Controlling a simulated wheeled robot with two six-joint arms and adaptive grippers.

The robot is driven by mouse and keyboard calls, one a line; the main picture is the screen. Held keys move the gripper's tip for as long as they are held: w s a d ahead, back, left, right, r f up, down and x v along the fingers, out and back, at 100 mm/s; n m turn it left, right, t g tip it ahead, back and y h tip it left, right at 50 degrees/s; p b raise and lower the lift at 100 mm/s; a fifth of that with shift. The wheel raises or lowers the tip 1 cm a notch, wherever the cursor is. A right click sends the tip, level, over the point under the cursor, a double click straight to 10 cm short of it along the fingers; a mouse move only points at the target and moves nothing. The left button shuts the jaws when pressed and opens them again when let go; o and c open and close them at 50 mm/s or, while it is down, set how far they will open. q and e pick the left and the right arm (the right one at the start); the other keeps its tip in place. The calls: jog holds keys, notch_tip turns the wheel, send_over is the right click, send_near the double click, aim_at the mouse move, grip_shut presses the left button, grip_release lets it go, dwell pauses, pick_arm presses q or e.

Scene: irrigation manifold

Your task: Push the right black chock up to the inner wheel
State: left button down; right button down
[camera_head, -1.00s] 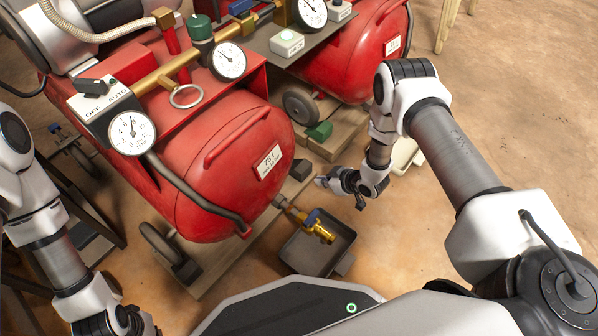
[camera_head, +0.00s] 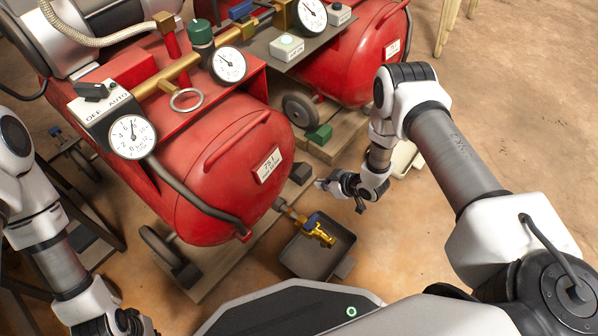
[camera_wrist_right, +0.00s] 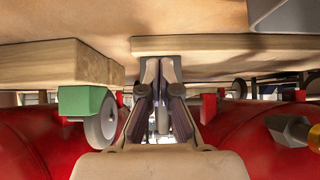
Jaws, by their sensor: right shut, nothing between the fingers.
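The right black chock (camera_head: 300,172) sits on the wooden board at the right side of the near red tank (camera_head: 218,165). The inner wheel of that tank is hidden behind the tank. My right gripper (camera_head: 321,184) is shut and empty, low and just right of the chock; I cannot tell whether they touch.
A grey tray (camera_head: 309,258) stands under a brass valve (camera_head: 319,235). A green chock (camera_head: 319,134) lies by the far tank's wheel (camera_head: 299,109). Another black chock (camera_head: 187,274) is by the near tank's left wheel (camera_head: 158,243). Open floor lies to the right.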

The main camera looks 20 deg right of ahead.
aim_at(307, 173)
jog(key=shift+w+a, duration=0.1)
jog(key=shift+w, duration=0.1)
jog(key=shift+w+a+b, duration=0.4)
jog(key=shift+w, duration=0.3)
jog(key=shift+w+a+b, duration=0.35)
jog(key=shift+w+a, duration=0.1)
jog(key=shift+w, duration=0.2)
jog(key=shift+w+a+b, duration=0.4)
jog(key=shift+w, duration=0.3)
jog(key=shift+w+a, duration=0.15)
jog(key=shift+w, duration=0.15)
jog(key=shift+w+a+b, duration=0.15)
jog(key=shift+w+b, duration=0.15)
jog(key=shift+s+d+r+p, duration=0.1)
jog(key=shift+s+d+p, duration=0.35)
jog(key=shift+s+p, duration=0.3)
jog(key=shift+s+d+p, duration=0.35)
jog(key=shift+s+d, duration=0.05)
jog(key=shift+s, duration=0.35)
